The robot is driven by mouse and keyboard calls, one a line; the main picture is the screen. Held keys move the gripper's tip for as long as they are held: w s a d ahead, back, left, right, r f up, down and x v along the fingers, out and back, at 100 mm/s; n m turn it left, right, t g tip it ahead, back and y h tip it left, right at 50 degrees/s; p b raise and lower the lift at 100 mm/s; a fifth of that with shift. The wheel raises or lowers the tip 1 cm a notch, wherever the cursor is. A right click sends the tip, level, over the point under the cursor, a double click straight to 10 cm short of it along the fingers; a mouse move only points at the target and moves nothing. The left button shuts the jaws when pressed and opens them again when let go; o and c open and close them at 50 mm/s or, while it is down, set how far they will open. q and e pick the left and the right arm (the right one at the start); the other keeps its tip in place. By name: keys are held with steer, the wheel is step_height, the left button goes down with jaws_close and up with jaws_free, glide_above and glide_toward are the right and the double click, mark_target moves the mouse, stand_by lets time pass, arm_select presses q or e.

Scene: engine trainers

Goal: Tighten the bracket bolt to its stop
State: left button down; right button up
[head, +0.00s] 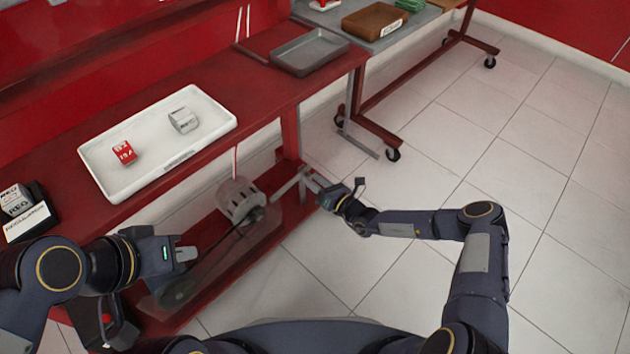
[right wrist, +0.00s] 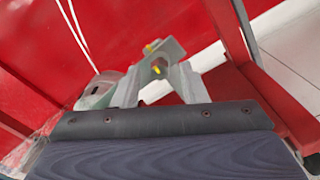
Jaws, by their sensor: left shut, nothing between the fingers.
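The grey bracket (head: 289,181) extends to the right of a silver alternator (head: 238,197) on the red stand. In the right wrist view, the bracket (right wrist: 170,52) carries a yellow bolt (right wrist: 157,69), and another yellow spot shows above it. My right gripper (head: 308,181) is at the bracket's outer end. Its fingers (right wrist: 156,82) are apart, with the yellow bolt in line with the gap between them. I cannot tell whether either finger touches it. My left gripper (head: 190,254) is shut and empty, left of the alternator and above the stand's lower part.
A belt (head: 224,246) runs from the alternator towards a lower pulley (head: 178,292), behind a clear panel. A white tray (head: 210,151) with a red box (head: 124,152) and a grey block (head: 184,120) is on the red bench. A grey tray (head: 309,52) lies farther back. Floor at right is clear.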

steer(key=p+v, duration=0.2)
steer(key=v, duration=0.5)
steer(key=shift+s+d, duration=0.3)
steer(key=shift+r, duration=0.1)
